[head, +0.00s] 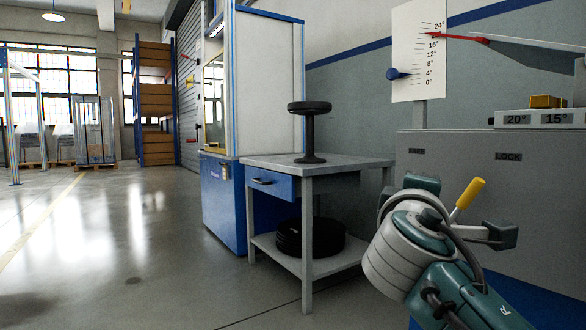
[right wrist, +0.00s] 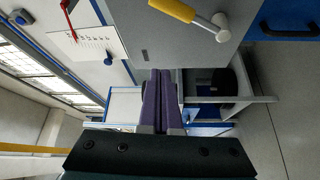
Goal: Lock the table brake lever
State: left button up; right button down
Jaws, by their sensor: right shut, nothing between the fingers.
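The brake lever has a yellow handle (head: 468,195) and stands tilted up to the right in front of the grey panel (head: 450,175). The panel has a small LOCK label (head: 508,156) at right and another label (head: 416,151) at left, too small to read surely. My right arm hides the lever's foot in the head view. In the right wrist view the yellow handle (right wrist: 172,10) and its metal pivot (right wrist: 222,28) show at the top. My right gripper (right wrist: 161,78) is shut and empty, with its fingertips apart from the lever. My left gripper is out of view.
A grey workbench (head: 335,163) with a blue drawer stands left of the panel, bearing a black stool-like piece (head: 310,130). A white scale board (head: 418,50) with a red pointer stands above the panel. Angle blocks (head: 545,118) lie on top at right. The floor at left is clear.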

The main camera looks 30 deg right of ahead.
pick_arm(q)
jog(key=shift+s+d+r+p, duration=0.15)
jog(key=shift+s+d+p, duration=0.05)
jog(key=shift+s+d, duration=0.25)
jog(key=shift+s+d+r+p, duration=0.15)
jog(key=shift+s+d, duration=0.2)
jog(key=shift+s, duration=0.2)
pick_arm(e)
jog(key=s+a, duration=0.1)
jog(key=s+a+f, duration=0.1)
jog(key=s, duration=0.1)
jog(key=s+a, duration=0.1)
jog(key=shift+s+a+f, duration=0.2)
jog(key=shift+s+f, duration=0.05)
jog(key=shift+f, duration=0.05)
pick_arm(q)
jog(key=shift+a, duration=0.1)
pick_arm(e)
jog(key=shift+w, duration=0.1)
